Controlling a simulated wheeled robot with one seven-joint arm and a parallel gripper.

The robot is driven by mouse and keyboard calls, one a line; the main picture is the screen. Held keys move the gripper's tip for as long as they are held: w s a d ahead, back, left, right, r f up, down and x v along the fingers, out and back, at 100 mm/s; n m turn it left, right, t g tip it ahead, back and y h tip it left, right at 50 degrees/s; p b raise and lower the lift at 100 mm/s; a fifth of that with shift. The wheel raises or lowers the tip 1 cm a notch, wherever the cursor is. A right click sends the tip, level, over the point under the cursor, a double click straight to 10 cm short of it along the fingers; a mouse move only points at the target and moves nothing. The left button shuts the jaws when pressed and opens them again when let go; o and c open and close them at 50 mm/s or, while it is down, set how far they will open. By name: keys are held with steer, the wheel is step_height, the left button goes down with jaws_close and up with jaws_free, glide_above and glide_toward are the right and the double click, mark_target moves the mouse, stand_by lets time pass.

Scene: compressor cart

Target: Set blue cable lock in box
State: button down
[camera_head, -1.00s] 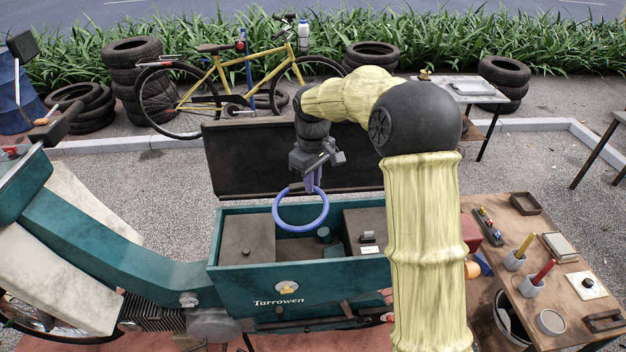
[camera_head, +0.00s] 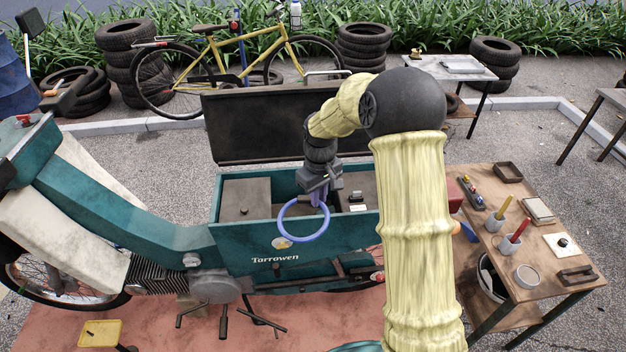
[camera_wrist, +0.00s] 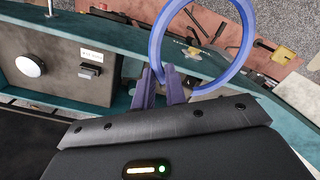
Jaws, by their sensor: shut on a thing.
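The blue cable lock is a ring (camera_head: 280,222), seen in front of the teal box's front wall in the head view. My gripper (camera_head: 319,197) is shut on its edge, above the box's open middle. In the wrist view the lock (camera_wrist: 156,42) reaches out from my fingertips (camera_wrist: 160,84) across the front rim. I cannot tell whether it touches the rim. The box (camera_head: 232,238), marked "Tarrowen", is open at the top with its dark lid (camera_head: 260,145) raised behind. My gripper and wrist hide part of the box's inside.
Inside the box, a brown block (camera_head: 247,200) fills the left and another panel with a small black part (camera_head: 356,197) lies at the right. A wooden bench (camera_head: 545,262) with cups and trays stands at the right. A yellow bicycle (camera_head: 225,52) and tyre stacks stand behind.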

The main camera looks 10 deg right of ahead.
steer(key=s+d+f+m+b, duration=0.2)
steer(key=f+b, duration=0.2)
steer(key=f, duration=0.7)
steer(key=s+d+f+m+b, duration=0.2)
steer(key=f+b, duration=0.3)
steer(key=f, duration=0.7)
steer(key=s+d+f+m+b, duration=0.2)
steer(key=f+b, duration=0.3)
steer(key=f, duration=0.6)
steer(key=shift+s+d+f, duration=0.2)
steer(key=shift+s+d, duration=0.3)
steer(key=shift+s, duration=0.35)
